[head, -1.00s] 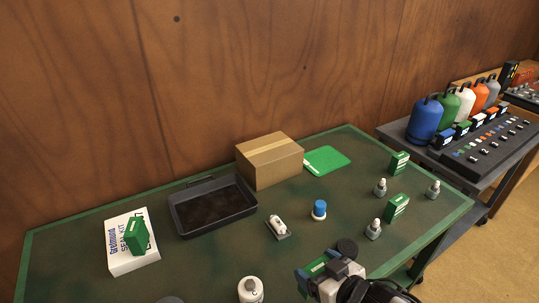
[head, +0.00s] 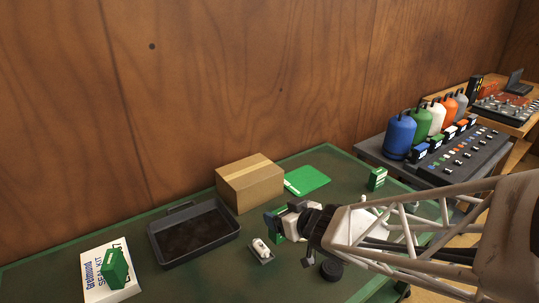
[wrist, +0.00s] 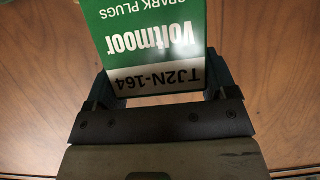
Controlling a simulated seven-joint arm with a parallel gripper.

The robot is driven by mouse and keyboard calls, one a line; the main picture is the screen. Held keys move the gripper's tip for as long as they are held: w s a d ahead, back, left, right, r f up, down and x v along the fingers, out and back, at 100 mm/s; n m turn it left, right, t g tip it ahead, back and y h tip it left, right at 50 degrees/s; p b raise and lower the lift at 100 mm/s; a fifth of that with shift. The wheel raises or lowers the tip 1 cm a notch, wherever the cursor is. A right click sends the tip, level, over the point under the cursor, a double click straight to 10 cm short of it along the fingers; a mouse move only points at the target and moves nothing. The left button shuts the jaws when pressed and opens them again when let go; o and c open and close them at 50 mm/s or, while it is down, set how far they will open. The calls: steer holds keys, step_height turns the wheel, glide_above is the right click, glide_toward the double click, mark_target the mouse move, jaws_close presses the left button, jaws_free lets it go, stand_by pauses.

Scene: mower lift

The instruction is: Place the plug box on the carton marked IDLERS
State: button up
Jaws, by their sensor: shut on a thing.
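My gripper (head: 279,221) is shut on the plug box (head: 272,226), a green and white carton held above the table near the brown carton's front right. In the wrist view the plug box (wrist: 150,35) fills the top centre between the fingers; it reads Voltmoor, Spark Plugs, TJ2N-164, upside down. The brown cardboard carton (head: 245,190) with a tape strip stands at the table's back; no IDLERS mark can be read on it from here. The plug box looks apart from the carton.
A black tray (head: 165,253) is left of the carton. A white seal kit box (head: 95,290) bears another green box (head: 115,268). A flat green item (head: 308,181) lies behind right, a green box (head: 376,178) farther right. A small white part (head: 260,248) and black disc (head: 330,270) are near my arm.

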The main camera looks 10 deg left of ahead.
steer(key=w+a, duration=0.5)
steer(key=w, duration=0.5)
steer(key=w+a+r, duration=0.1)
steer(key=w+a, duration=0.4)
steer(key=w, duration=0.4)
steer(key=shift+w+a+r, duration=0.2)
steer(key=shift+w+a, duration=0.15)
steer(key=shift+w, duration=0.05)
steer(key=w+a, duration=0.3)
steer(key=w, duration=0.3)
steer(key=w+a+f, duration=0.1)
steer(key=w+a, duration=0.2)
steer(key=w, duration=0.4)
steer(key=shift+w+a+f, duration=0.2)
steer(key=shift+w+a, duration=0.1)
steer(key=shift+w+a+f, duration=0.1)
steer(key=shift+w+f, duration=0.1)
steer(key=shift+f, duration=0.7)
steer(key=shift+w+a+f, duration=0.1)
steer(key=shift+w+f, duration=0.05)
steer(key=shift+f, duration=0.75)
steer(key=shift+f, duration=0.2)
